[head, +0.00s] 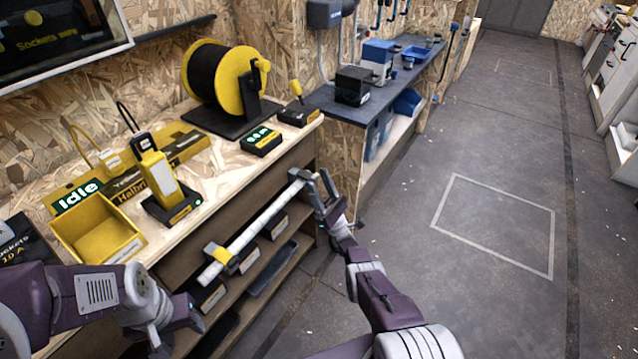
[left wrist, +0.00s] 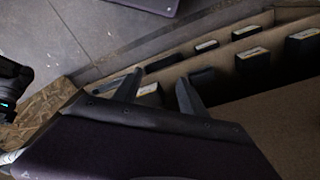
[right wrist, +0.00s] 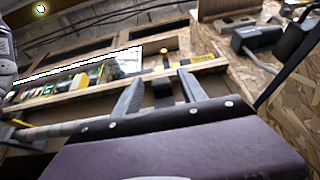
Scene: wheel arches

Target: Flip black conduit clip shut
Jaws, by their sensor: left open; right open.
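A pale conduit (head: 255,228) runs along the front edge of the workbench. A yellow clip (head: 217,252) sits around its near end. At its far end is a grey-and-dark fitting (head: 300,175); I cannot tell whether this is the black clip or whether it is open. My right gripper (head: 322,183) is open, just right of that far end. In the right wrist view, a small black block (right wrist: 163,92) shows between the open fingers, apparently beyond them; the conduit (right wrist: 60,130) is at left. My left gripper (left wrist: 158,80) is open and empty, low before the shelves.
The bench top holds a yellow bin (head: 97,235), a yellow-and-black device (head: 160,178), a cable reel (head: 222,75) and a black box (head: 261,141). Shelves with labelled black bins (head: 210,297) lie under the bench. The floor (head: 495,220) at right is clear.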

